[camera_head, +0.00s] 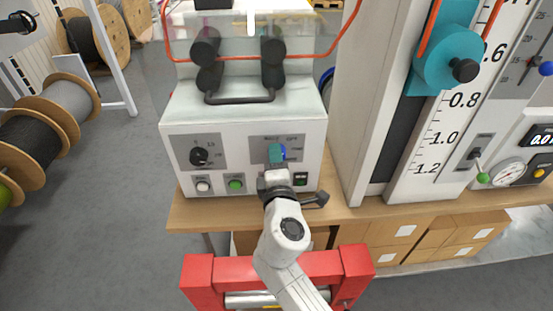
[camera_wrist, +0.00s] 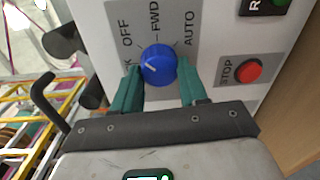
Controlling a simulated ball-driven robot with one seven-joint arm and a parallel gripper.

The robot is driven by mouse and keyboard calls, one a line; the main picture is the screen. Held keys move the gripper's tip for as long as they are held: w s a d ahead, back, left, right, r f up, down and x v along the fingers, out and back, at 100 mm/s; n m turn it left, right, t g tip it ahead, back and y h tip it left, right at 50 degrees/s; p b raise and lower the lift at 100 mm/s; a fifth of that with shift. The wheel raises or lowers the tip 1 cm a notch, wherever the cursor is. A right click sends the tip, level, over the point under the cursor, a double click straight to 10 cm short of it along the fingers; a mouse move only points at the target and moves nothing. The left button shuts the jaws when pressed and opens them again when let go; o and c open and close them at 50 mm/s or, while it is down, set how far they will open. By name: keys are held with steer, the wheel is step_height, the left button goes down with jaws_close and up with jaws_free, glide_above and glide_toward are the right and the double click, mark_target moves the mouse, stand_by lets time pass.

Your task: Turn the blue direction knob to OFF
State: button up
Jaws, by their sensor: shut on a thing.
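The blue direction knob (camera_wrist: 158,65) is on a grey label plate on the white control box, with OFF, FWD and AUTO printed around it. A fourth label at its left is partly covered. The knob's white mark lies left of its centre, slanting; I cannot tell exactly which label it points at. My gripper (camera_wrist: 159,78) has its two teal fingers on either side of the knob, shut on it. In the head view the gripper (camera_head: 276,155) covers most of the knob (camera_head: 283,152).
A red STOP button (camera_wrist: 248,70) sits to the right of the knob. A black knob (camera_head: 199,156), a white button (camera_head: 203,187) and a green button (camera_head: 236,184) are on the box's left. A black handle (camera_head: 240,99) crosses above. A ruled column (camera_head: 432,130) stands at right.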

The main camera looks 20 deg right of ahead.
steer(key=shift+f, duration=0.1)
steer(key=o, duration=1.1)
steer(key=shift+c, duration=0.2)
steer(key=b+v, duration=0.1)
steer(key=v, duration=0.9)
steer(key=shift+s+a, duration=0.15)
steer(key=shift+s, duration=0.25)
